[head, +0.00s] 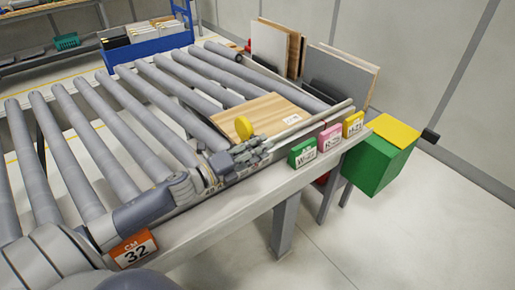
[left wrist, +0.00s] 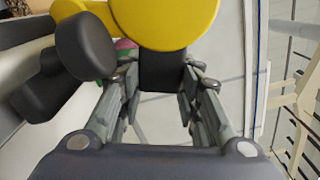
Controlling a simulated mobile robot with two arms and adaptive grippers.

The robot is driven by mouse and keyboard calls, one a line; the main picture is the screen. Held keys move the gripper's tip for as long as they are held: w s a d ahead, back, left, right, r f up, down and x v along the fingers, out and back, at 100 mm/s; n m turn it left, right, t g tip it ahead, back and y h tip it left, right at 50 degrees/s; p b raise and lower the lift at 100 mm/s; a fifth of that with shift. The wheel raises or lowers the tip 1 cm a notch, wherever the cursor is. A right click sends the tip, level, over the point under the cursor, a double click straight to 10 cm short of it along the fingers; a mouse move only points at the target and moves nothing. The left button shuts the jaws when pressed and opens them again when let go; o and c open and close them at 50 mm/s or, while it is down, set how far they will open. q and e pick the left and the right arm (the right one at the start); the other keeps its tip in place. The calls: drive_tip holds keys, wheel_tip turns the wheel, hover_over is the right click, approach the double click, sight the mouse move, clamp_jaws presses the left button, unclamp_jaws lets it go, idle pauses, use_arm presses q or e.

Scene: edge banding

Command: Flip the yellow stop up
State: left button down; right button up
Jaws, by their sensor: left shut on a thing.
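The yellow stop shows as a yellow disc (head: 244,127) at the front edge of the roller conveyor, beside a wooden board. In the left wrist view the disc (left wrist: 165,18) fills the top middle, with a dark stem below it. My left gripper (head: 256,152) is at the rail, just in front of and below the disc. In the left wrist view its fingers (left wrist: 160,85) stand on either side of the dark stem and are shut on the stop. The exact contact is partly hidden. My right gripper is not in view.
The wooden board (head: 262,112) lies on the rollers (head: 165,110). Green (head: 302,153), pink (head: 330,138) and yellow (head: 353,124) label boxes line the front rail. A green box with a yellow top (head: 376,160) is at the right end. Upright panels (head: 340,75) stand behind.

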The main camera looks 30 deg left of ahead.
use_arm(q)
drive_tip(key=shift+f, duration=0.15)
drive_tip(key=c, duration=1.2)
unclamp_jaws()
drive_tip(key=shift+o, duration=0.4)
drive_tip(key=v, duration=1.2)
